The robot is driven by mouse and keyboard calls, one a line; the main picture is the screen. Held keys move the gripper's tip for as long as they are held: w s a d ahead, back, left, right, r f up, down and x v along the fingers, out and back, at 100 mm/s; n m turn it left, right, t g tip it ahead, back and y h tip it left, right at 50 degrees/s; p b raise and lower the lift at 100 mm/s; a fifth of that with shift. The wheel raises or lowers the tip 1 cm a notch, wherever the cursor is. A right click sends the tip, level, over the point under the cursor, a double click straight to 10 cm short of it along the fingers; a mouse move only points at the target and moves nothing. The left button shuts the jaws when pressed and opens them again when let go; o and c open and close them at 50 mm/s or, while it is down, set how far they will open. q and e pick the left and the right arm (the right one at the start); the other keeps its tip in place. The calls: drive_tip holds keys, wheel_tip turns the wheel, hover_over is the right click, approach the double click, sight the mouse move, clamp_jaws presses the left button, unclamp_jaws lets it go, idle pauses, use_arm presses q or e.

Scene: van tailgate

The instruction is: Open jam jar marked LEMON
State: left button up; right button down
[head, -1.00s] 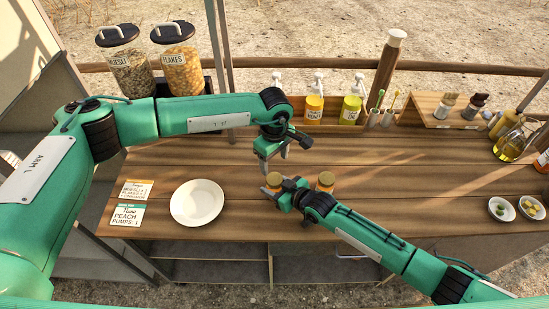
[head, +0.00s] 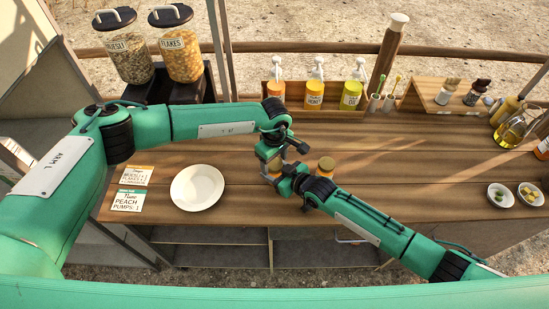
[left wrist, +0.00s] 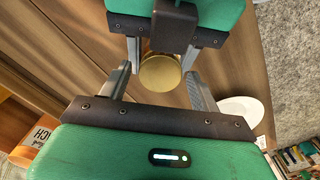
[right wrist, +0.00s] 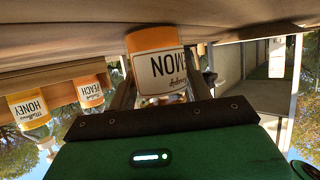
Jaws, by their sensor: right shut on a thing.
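The jam jar marked LEMON, with its label partly hidden and upside down, shows in the right wrist view (right wrist: 158,62). My right gripper (right wrist: 160,92) is shut on this jar's body, with a finger on each side. In the left wrist view its round gold lid (left wrist: 160,73) lies between and beyond the fingers of my left gripper (left wrist: 158,88), which is open. In the head view my left gripper (head: 270,163) is right above the jar, and my right gripper (head: 283,180) reaches it from the right. The arms hide most of the jar there.
A white plate (head: 197,188) and two cards (head: 132,187) lie to the left. Pump bottles (head: 315,92) stand in a rack behind. Small bowls (head: 501,195) are at the right.

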sight(274, 163)
use_arm(q)
drive_tip(key=c, duration=1)
drive_tip(key=shift+o, duration=0.2)
drive_tip(key=n, duration=0.9)
drive_tip(key=shift+r+n, duration=0.1)
drive_tip(key=shift+n, duration=0.3)
drive_tip(key=shift+r, duration=0.25)
drive_tip(key=shift+r, duration=0.85)
drive_tip(key=shift+r, duration=2)
use_arm(e)
drive_tip(key=c, duration=0.5)
unclamp_jaws()
